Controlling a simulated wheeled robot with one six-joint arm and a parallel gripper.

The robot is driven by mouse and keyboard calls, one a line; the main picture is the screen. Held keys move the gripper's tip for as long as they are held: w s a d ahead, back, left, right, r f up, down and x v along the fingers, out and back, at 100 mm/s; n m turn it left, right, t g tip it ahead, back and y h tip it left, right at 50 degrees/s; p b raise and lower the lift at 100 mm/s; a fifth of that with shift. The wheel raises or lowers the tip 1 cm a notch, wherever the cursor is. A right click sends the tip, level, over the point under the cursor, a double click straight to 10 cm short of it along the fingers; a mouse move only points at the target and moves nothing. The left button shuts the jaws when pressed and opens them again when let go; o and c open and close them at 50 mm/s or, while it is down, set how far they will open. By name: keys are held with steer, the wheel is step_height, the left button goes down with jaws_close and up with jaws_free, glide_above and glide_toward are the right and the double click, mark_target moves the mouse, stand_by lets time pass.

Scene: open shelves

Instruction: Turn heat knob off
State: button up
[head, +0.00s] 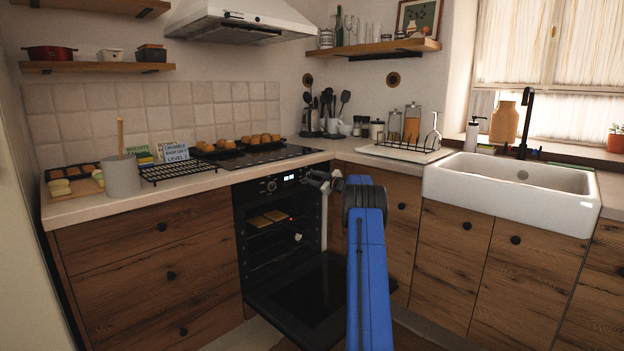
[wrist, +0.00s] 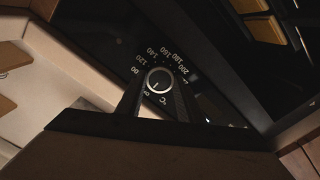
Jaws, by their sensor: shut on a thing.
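The heat knob (wrist: 159,80) is a round dark dial with a pale ring, marked with temperatures and °C, in the wrist view. Its pale mark appears to point to the lower left, near the small "Off" lettering. My gripper (wrist: 159,92) has its two dark fingers on either side of the knob, shut on it. In the head view my gripper (head: 313,179) is at the right end of the oven's control panel and hides the heat knob there. The black oven (head: 250,190) has its door (head: 310,292) hanging open. Another knob (head: 271,185) shows left of the display.
Bread-like slices (head: 268,217) sit on a rack inside the oven. The open door juts out below my arm. The counter above holds a cooktop (head: 262,157) and trays of baked goods, with a white sink (head: 512,188) at right.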

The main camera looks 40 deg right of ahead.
steer(key=shift+f, duration=0.15)
steer(key=o, duration=1.1)
steer(key=s, duration=0.5)
steer(key=s+d, duration=0.1)
steer(key=s, duration=1.1)
steer(key=shift+s+d, duration=0.15)
steer(key=shift+d, duration=0.05)
